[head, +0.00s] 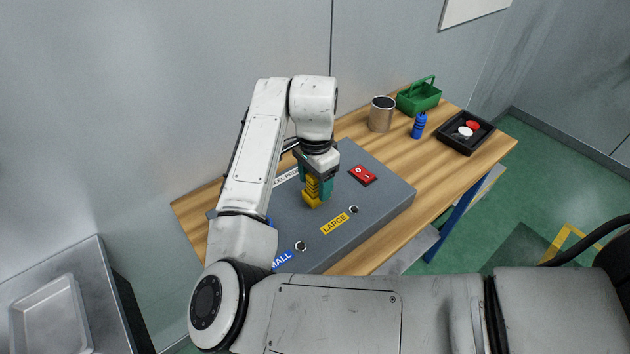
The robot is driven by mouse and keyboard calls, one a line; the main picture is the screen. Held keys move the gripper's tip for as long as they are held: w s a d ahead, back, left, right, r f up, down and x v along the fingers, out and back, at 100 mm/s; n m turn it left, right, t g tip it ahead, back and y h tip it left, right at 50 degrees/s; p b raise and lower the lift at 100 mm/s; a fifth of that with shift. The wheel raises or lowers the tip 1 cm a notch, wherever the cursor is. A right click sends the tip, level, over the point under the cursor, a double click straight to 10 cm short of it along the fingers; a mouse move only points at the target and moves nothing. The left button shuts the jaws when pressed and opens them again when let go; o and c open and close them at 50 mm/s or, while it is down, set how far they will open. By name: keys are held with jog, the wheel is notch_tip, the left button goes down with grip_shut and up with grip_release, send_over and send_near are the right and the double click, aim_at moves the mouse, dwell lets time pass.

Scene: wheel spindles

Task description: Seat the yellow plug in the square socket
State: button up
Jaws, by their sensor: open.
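The yellow plug (312,193) stands upright on the top of the grey panel box, left of the red switch. My gripper (315,184) points down over it, with teal fingers around the plug's upper part. The fingers are open, and I cannot tell whether they touch the plug. I cannot make out the square socket; the plug and gripper hide the panel around the plug's foot. Whether the plug's foot sits in an opening or only rests on the surface cannot be seen.
The grey panel box (385,203) carries a red rocker switch (363,175), a yellow LARGE label (335,223), a partly hidden blue label (283,260) and two small spindles. Behind right on the wooden table stand a metal can (381,115), blue bottle (419,126), green basket (419,97) and black tray (486,143).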

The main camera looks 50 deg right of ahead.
notch_tip(320, 180, up, 10)
jog(key=shift+r+b, duration=0.2)
jog(key=shift+b, duration=0.15)
dwell(0.6)
